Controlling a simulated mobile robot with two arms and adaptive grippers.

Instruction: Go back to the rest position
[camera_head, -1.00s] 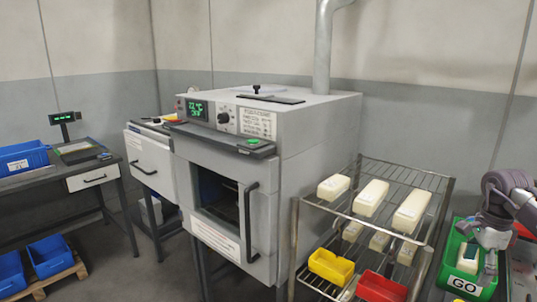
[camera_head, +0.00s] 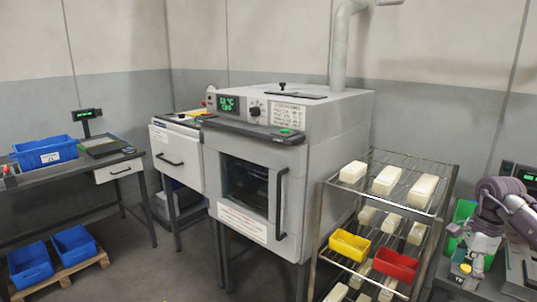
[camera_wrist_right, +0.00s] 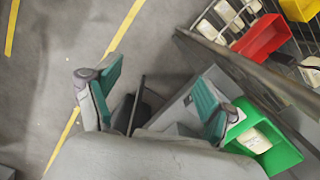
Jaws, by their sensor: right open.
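My right arm comes in at the right edge of the head view, and its gripper (camera_head: 468,258) hangs low there, partly unclear. In the right wrist view the right gripper (camera_wrist_right: 155,98) is open, its teal-padded fingers wide apart with nothing held between them. A green bin (camera_wrist_right: 287,157) with a cream block (camera_wrist_right: 255,140) in it lies beside and beyond the right-hand finger. In the head view the green bin (camera_head: 463,212) is largely hidden by my arm. My left gripper is not in view.
A grey oven (camera_head: 338,150) stands mid-view, its door appearing shut. A wire rack (camera_head: 318,245) with cream blocks, a yellow bin (camera_head: 350,246) and a red bin (camera_head: 396,265) stands right of it. A desk (camera_head: 60,172) is at left. Bare floor (camera_wrist_right: 50,60) shows in the wrist view.

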